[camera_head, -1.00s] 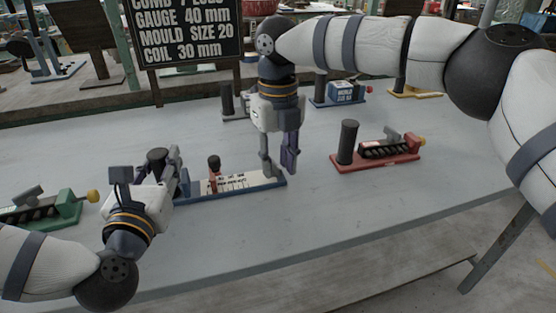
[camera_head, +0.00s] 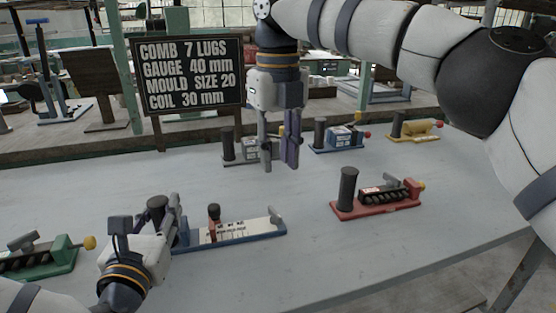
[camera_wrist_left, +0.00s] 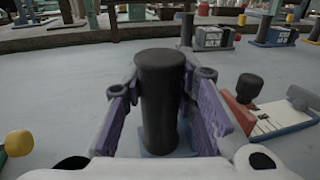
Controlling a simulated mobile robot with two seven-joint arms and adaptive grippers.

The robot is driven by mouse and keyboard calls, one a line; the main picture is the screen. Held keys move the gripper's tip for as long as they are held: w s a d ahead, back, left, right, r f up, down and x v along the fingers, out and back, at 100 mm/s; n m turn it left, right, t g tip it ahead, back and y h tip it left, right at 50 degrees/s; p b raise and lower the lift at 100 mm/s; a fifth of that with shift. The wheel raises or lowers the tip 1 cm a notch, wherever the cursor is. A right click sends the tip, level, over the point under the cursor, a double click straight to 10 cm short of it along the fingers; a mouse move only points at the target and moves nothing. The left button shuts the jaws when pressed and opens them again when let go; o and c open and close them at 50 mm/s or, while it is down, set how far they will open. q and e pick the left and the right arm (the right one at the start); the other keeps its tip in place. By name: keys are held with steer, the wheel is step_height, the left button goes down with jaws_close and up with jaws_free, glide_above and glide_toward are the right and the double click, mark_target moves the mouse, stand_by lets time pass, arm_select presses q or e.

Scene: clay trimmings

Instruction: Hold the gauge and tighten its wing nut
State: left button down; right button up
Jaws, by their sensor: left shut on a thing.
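The gauge is a blue-edged bar with a white scale (camera_head: 240,230), lying along the table. A red slider with a black knob (camera_head: 213,211) stands on it, and a small grey piece (camera_head: 274,214) is at its right end. I cannot tell for sure which part is the wing nut. My left gripper (camera_head: 172,212) is shut around the gauge's dark upright post, which shows between the purple fingers in the left wrist view (camera_wrist_left: 161,100). My right gripper (camera_head: 279,160) is open and empty, raised above and behind the gauge's right end.
A red tool (camera_head: 378,198) stands right of the gauge and a green one (camera_head: 45,256) to the left. Grey (camera_head: 238,158), blue (camera_head: 338,138) and yellow (camera_head: 414,128) tools stand behind. A lettered black board (camera_head: 192,75) stands at the back. The front table is clear.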

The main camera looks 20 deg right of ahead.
arm_select(q)
steer(key=c, duration=1.2)
jaws_free()
